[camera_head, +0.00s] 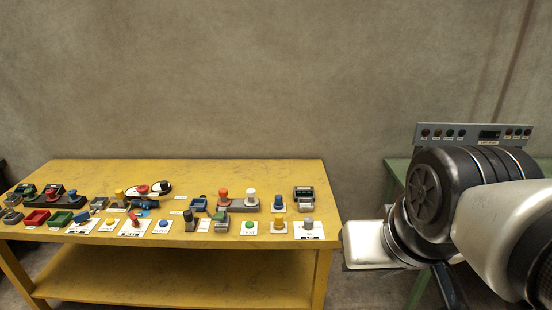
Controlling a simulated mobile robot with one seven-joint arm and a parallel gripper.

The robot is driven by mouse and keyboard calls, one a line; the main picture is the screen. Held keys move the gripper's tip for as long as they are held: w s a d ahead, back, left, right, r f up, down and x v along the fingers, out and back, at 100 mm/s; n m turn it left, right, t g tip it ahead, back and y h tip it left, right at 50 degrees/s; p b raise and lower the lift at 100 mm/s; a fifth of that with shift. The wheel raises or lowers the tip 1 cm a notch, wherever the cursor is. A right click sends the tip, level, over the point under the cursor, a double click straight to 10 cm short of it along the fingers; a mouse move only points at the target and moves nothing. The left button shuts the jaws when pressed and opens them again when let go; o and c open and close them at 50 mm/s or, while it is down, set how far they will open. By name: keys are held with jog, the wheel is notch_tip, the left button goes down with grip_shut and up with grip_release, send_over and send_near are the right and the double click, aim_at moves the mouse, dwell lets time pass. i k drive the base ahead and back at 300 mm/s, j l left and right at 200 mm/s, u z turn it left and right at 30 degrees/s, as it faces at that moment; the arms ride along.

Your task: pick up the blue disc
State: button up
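Several small blue pieces stand among the controls on the yellow table, and at this size I cannot tell for sure which is the blue disc. A flat bright blue piece (143,205) lies near the middle of the left half, below a red-topped piece. A blue round button (163,223) sits on a white plate at the front. Another blue knob (278,199) stands toward the right. My arm fills the right side of the view, away from the table's items. No gripper fingers show.
The yellow table (180,285) has a lower shelf and is crowded with buttons, knobs and small trays. Its back strip is bare. A green table (397,170) stands at the right, partly hidden by my arm, with a grey panel (470,133) of coloured buttons above it.

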aim_at(278, 205)
jog(key=i+j, duration=0.2)
jog(key=i, duration=0.45)
jog(key=i+j, duration=0.15)
jog(key=i, duration=0.55)
jog(key=i+j, duration=0.25)
